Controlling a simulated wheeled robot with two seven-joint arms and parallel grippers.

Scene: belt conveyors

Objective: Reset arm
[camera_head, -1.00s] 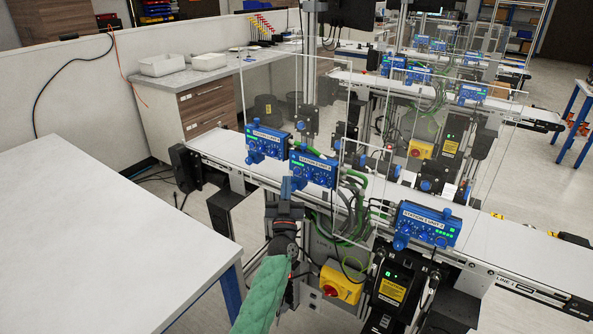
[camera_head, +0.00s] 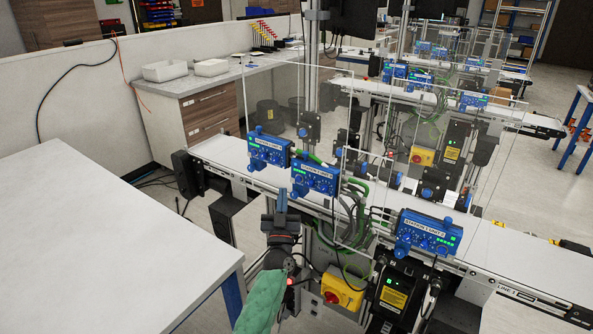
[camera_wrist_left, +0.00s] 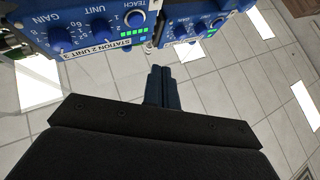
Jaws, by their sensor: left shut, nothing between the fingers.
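My left gripper (camera_head: 281,198) is low in front of the near conveyor, its dark blue fingers pointing up and held together with nothing between them. The fingertips are just left of and below a blue control unit (camera_head: 315,179). In the wrist view two blue units with knobs and green lights, one labelled STATION 2 (camera_wrist_left: 95,35), lie along the top edge. My right gripper is not in view.
The near conveyor belt (camera_head: 222,152) runs from left to lower right, with another blue unit (camera_head: 268,151) behind and one (camera_head: 428,234) to the right. A yellow switch box (camera_head: 343,291) is right of my arm. A bare white table (camera_head: 100,230) fills the left.

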